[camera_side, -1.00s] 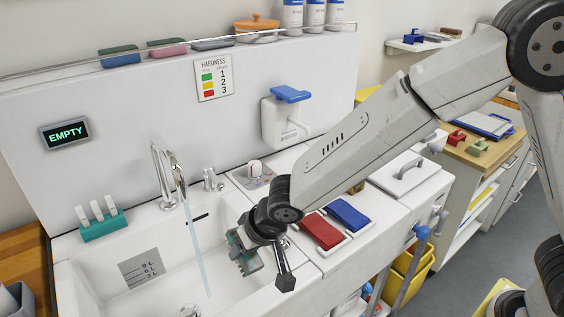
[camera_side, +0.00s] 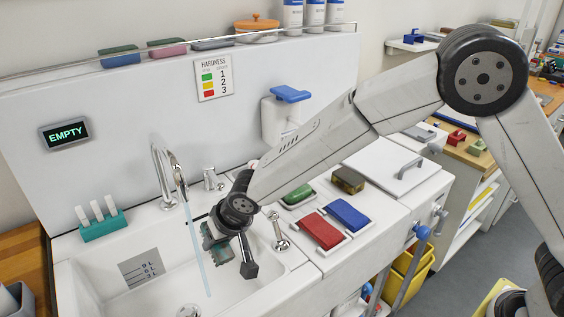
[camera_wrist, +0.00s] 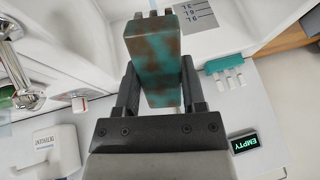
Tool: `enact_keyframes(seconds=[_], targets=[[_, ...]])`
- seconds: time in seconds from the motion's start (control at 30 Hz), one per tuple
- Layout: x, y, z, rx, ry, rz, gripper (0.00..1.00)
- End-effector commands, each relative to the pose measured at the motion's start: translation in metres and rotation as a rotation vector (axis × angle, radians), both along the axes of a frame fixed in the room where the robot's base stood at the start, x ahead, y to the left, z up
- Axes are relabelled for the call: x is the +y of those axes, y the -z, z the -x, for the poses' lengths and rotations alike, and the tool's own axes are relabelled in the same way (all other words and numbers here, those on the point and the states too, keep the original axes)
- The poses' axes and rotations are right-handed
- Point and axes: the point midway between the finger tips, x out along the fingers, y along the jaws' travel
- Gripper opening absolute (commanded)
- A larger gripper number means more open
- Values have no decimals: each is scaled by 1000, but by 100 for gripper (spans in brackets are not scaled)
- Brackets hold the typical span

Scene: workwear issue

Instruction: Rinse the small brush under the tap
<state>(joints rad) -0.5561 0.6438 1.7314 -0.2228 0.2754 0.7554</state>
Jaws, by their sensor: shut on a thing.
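The small brush (camera_wrist: 155,60) is a teal block with brown stains, held between my gripper's fingers (camera_wrist: 158,92) in the wrist view. Small grey stubs show at its far end. In the side view, my gripper (camera_side: 216,240) is over the sink (camera_side: 105,285), shut on the brush (camera_side: 221,254), which is partly hidden. The curved chrome tap (camera_side: 162,165) runs a thin pale-blue stream of water (camera_side: 194,240) into the basin. The stream passes just left of the gripper; I cannot tell whether water touches the brush. The tap is not clearly visible in the wrist view.
A teal rack with white handles (camera_side: 103,227) stands on the left ledge. The wall display (camera_side: 65,134) reads EMPTY. A small lever tap (camera_side: 212,180) and a chrome fitting (camera_side: 278,232) stand near the basin. Red (camera_side: 320,231) and blue (camera_side: 348,215) pads lie on the right counter.

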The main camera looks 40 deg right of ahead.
Motion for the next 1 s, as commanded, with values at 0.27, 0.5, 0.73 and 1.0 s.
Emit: enact_keyframes(seconds=[0.27, 0.5, 0.73, 1.0], targets=[[8, 5, -18, 1, 0, 0, 0], [15, 7, -33, 0, 1, 0, 0], [20, 10, -45, 0, 0, 1, 0], [23, 11, -51, 0, 1, 0, 0]])
